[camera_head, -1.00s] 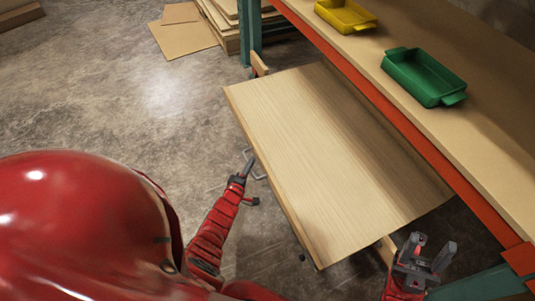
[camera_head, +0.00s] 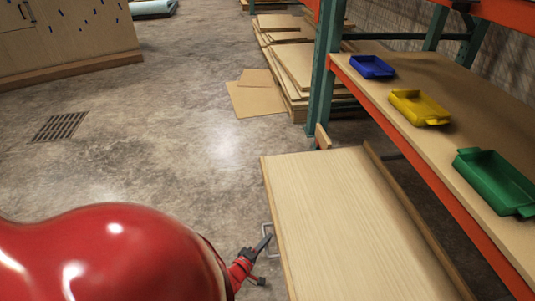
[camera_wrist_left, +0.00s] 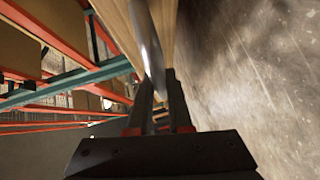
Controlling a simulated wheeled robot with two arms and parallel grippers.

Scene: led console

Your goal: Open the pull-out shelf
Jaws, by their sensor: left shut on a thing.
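The pull-out shelf (camera_head: 335,210) is a pale wooden board standing well out from under the orange-edged rack, over the concrete floor. Its back rail shows on the rack side. A metal loop handle (camera_head: 265,232) sits on the shelf's front edge, partly hidden by the gripper. My left gripper (camera_head: 263,243) is at this handle, shut on it. In the left wrist view the handle is a shiny bar (camera_wrist_left: 150,52) at the fingers (camera_wrist_left: 158,88), with the shelf's wood (camera_wrist_left: 121,20) beside it. My right gripper is out of view.
The rack's wooden top (camera_head: 440,148) holds blue (camera_head: 372,67), yellow (camera_head: 419,107) and green (camera_head: 497,181) bins. A teal post (camera_head: 325,75) stands beyond the shelf's far end. Boards (camera_head: 285,65) are stacked behind. Floor left of the shelf is clear.

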